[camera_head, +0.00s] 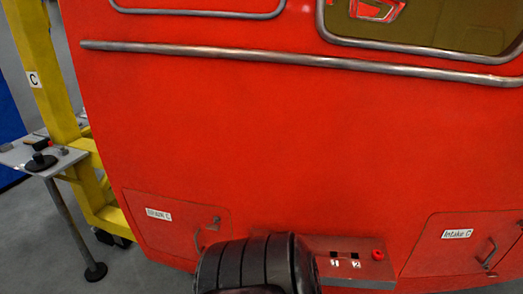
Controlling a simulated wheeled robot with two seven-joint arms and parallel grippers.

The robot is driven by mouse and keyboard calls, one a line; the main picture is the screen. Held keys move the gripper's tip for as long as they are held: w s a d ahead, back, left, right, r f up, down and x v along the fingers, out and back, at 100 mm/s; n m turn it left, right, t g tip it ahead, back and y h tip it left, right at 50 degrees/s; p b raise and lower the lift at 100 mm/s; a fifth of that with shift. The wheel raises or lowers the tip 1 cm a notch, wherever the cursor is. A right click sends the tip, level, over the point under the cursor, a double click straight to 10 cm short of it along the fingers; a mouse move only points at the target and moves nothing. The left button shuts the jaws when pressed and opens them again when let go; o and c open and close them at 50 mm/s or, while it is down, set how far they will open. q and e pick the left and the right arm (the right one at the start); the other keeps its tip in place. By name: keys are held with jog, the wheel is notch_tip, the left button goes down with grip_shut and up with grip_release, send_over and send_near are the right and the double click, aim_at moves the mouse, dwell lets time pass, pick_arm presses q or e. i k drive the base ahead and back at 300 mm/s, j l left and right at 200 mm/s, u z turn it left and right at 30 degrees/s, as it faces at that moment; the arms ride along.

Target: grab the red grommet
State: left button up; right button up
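A small red round piece, which looks like the red grommet (377,254), sits at the right end of a narrow grey-red ledge (346,270) low on the red nosecone. To its left on the ledge are small squares marked 1 and 2. Neither of my grippers shows in this view. A black ribbed rounded part, which looks like mine, fills the bottom middle and hides the left end of the ledge.
The red nosecone (250,140) fills most of the view, with a long metal rail (300,61) across it. Hatches with handles lie low left (178,222) and low right (460,252). A small side table (62,163) holding dark items stands by a yellow frame (50,75).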

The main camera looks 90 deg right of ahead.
aim_at(377, 255)
jog(key=z, duration=3.6)
